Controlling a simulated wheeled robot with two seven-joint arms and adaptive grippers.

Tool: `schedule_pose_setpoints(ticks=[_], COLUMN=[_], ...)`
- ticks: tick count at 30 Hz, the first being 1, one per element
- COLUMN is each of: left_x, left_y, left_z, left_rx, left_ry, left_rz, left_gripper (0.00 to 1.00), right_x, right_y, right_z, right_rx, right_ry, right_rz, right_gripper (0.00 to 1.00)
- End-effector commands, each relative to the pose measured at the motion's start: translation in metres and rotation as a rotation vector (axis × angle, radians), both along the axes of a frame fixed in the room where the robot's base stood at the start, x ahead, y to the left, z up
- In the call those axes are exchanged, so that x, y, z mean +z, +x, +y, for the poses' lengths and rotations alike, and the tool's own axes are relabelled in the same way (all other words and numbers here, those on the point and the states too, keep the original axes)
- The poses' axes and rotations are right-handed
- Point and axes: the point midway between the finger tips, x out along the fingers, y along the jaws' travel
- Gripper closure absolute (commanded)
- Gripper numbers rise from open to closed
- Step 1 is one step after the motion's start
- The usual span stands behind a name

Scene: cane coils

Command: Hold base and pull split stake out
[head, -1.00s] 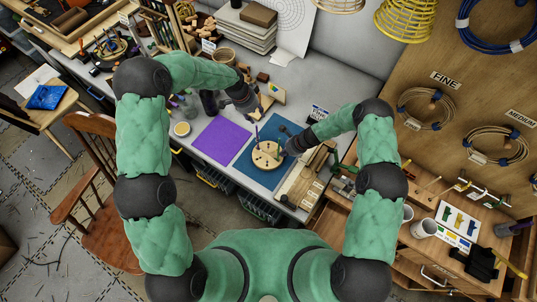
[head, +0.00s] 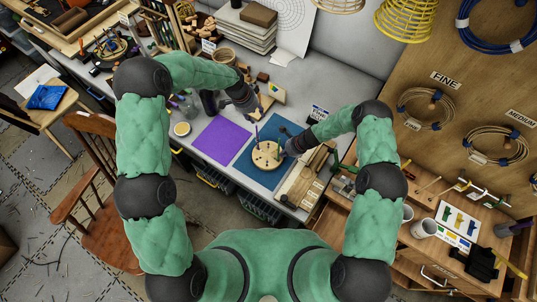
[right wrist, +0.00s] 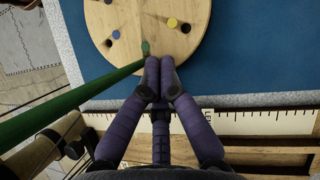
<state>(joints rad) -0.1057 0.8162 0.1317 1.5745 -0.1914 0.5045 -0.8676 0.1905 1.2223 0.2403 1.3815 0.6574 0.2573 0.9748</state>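The round wooden base (head: 265,157) lies on the blue mat (head: 246,165). A purple stake (head: 257,133) and a green stake (head: 278,152) stand up from it. In the right wrist view, the base (right wrist: 165,30) shows dark holes, a yellow spot and a blue spot near its edge. The green stake (right wrist: 70,100) runs from the base rim toward the lower left, beside my right fingers. My right gripper (right wrist: 160,68) has its fingertips together at the rim; contact is unclear. My left gripper (head: 257,111) is above and beyond the base; its fingers are too small to read. No split is visible.
A purple mat (head: 221,140) lies left of the blue mat. A wooden board with a ruler (head: 303,182) lies right of the base, under my right arm. Stacked boards (head: 242,28) and small wooden blocks stand at the back of the bench.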

Motion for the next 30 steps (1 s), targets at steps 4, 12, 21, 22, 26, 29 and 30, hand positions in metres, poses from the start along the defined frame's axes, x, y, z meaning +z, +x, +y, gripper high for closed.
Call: schedule_pose_setpoints(ticks=[4, 12, 21, 22, 26, 29, 30], left_x=[0.0, 0.0, 0.0, 0.0, 0.0, 0.0, 0.0], left_y=[0.0, 0.0, 0.0, 0.0, 0.0, 0.0, 0.0], left_z=[0.0, 0.0, 0.0, 0.0, 0.0, 0.0, 0.0], left_rx=[0.0, 0.0, 0.0, 0.0, 0.0, 0.0, 0.0], left_ry=[0.0, 0.0, 0.0, 0.0, 0.0, 0.0, 0.0], left_rz=[0.0, 0.0, 0.0, 0.0, 0.0, 0.0, 0.0], left_gripper=[0.6, 0.6, 0.6, 0.6, 0.6, 0.6, 0.6], right_x=[-0.0019, -0.0056, -0.0058, -0.0058, -0.006, -0.0068, -0.0073], right_y=[-0.0004, 0.0002, 0.0, 0.0, -0.0001, 0.0, 0.0], right_z=[0.0001, -0.0002, 0.0, 0.0, 0.0, 0.0, 0.0], right_rx=[0.0, 0.0, 0.0, 0.0, 0.0, 0.0, 0.0], right_ry=[0.0, 0.0, 0.0, 0.0, 0.0, 0.0, 0.0], right_rz=[0.001, 0.0, 0.0, 0.0, 0.0, 0.0, 0.0], right_gripper=[1.0, 1.0, 1.0, 1.0, 1.0, 1.0, 1.0])
